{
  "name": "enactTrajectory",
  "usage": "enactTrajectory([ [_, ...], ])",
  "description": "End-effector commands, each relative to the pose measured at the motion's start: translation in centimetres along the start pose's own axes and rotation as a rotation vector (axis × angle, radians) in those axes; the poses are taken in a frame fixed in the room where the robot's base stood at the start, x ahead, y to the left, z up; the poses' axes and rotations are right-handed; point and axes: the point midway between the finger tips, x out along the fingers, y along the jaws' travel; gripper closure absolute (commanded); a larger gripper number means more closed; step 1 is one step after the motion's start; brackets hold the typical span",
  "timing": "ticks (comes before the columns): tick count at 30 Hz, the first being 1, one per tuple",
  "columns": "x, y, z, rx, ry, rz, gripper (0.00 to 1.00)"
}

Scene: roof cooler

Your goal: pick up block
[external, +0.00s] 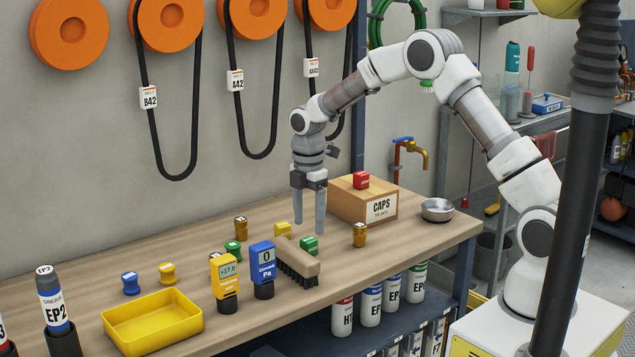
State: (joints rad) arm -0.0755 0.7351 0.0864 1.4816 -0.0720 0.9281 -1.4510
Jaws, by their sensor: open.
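A blue gauge (263,270) and a yellow gauge (224,276) stand left of the brush. A yellow tray (150,322) lies front left. A grease tube (54,310) stands far left.

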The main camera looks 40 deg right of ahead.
Motion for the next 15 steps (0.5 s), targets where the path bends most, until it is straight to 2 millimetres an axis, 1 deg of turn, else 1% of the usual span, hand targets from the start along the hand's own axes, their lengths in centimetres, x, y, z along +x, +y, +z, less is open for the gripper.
enactTrajectory([
  [7, 1.8, 0.1, 0.0, 0.001, -0.001, -0.002, 0.28],
  [12, 4.5, 0.5, -0.3, 0.001, -0.001, -0.004, 0.28],
  [15, 5.6, 0.6, -0.3, 0.002, -0.001, -0.002, 0.28],
])
